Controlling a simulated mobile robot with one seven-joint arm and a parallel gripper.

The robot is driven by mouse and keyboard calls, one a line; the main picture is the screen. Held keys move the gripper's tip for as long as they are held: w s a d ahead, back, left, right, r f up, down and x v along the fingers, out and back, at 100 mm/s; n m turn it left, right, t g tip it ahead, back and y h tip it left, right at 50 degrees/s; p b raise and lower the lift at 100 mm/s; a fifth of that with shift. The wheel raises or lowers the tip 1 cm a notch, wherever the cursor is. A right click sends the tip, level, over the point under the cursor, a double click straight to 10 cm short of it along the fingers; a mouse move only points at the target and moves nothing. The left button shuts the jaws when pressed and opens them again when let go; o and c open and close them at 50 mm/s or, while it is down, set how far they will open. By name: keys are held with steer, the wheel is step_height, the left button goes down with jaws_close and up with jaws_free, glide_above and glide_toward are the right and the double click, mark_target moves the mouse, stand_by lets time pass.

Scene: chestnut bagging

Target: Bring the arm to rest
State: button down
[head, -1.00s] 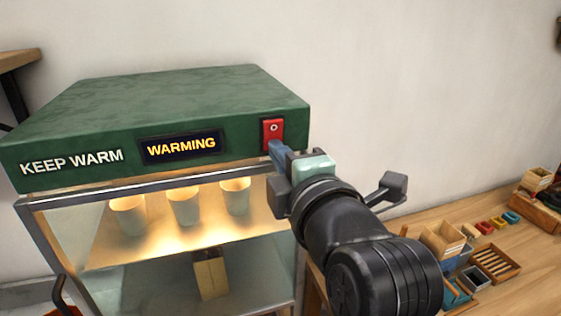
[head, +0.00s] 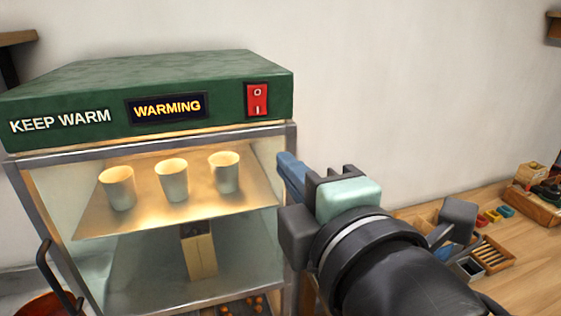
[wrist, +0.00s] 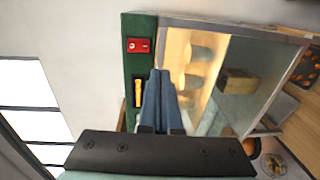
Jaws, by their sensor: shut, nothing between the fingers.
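My gripper (head: 287,168) is shut and empty, its blue fingers together just right of the warming cabinet's upper front edge in the head view. In the wrist view the shut fingers (wrist: 158,88) point at the cabinet front. The green-topped warming cabinet (head: 150,85) reads KEEP WARM, and its lit display (head: 166,108) reads WARMING. The red rocker switch (head: 257,99) is at the right of its panel, apart from the fingers; it also shows in the wrist view (wrist: 138,45). My arm hides part of the table behind it.
Three pale cups (head: 171,180) stand on the lit upper shelf, and a brown paper bag (head: 199,252) stands below. At right, a wooden table (head: 535,250) holds a slatted tray (head: 492,254) and small boxes.

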steer(key=s+r+m+t+h, duration=0.2)
steer(key=r+m+t, duration=0.3)
steer(key=r+m, duration=0.3)
steer(key=s+r+m+t+h+b, duration=0.1)
steer(key=s+r+m+t+h, duration=0.2)
steer(key=r+m, duration=0.6)
steer(key=shift+s+a+r+m+t, duration=0.3)
steer(key=shift+s+m+t, duration=1.15)
steer(key=shift+m, duration=0.85)
steer(key=shift+w, duration=0.25)
